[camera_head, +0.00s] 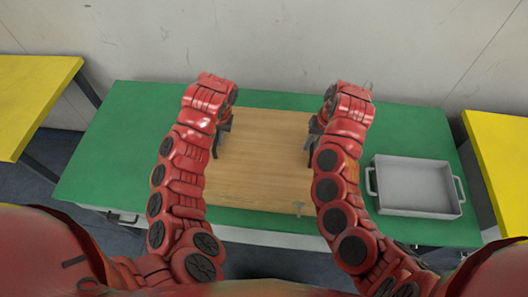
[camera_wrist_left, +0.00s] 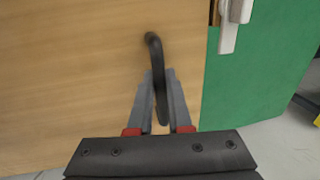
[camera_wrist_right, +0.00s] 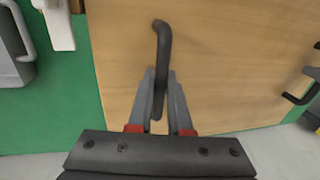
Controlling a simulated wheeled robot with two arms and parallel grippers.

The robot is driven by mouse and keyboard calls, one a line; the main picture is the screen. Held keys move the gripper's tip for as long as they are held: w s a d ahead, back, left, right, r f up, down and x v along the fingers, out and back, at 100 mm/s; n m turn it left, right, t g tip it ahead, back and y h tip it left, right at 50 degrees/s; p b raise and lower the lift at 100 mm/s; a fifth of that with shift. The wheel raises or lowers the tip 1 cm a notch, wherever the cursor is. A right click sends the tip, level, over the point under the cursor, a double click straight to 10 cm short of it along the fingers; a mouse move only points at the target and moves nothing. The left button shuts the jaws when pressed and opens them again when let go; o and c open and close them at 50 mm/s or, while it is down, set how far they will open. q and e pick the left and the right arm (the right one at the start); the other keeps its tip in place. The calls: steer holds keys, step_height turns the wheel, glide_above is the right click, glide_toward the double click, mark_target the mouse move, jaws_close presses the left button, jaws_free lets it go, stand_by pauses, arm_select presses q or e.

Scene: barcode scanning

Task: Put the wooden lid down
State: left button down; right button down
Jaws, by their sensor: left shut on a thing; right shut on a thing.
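The wooden lid (camera_head: 258,165) is a light brown flat board between my two arms over the green table. It fills much of the left wrist view (camera_wrist_left: 75,75) and the right wrist view (camera_wrist_right: 235,65). My left gripper (camera_wrist_left: 160,90) is shut on the lid's black left handle (camera_wrist_left: 153,48). My right gripper (camera_wrist_right: 160,90) is shut on the lid's black right handle (camera_wrist_right: 162,38). In the head view, my left gripper (camera_head: 222,135) is at the lid's left side and my right gripper (camera_head: 312,135) at its right side. Whether the lid touches the surface below cannot be told.
The green table (camera_head: 120,150) has free room left of the lid. A grey metal tray (camera_head: 415,200) with side handles stands on the table to the right. Yellow tables stand at the left (camera_head: 35,95) and right (camera_head: 505,165). A wall is behind.

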arm_select(q)
steer(key=c, duration=0.8)
jaws_free()
steer(key=shift+c, duration=0.2)
arm_select(e)
steer(key=c, duration=0.8)
jaws_free()
steer(key=shift+c, duration=0.2)
arm_select(q)
steer(key=shift+r+p, duration=0.1)
steer(key=shift+p, duration=0.2)
arm_select(e)
steer(key=shift+r, duration=0.1)
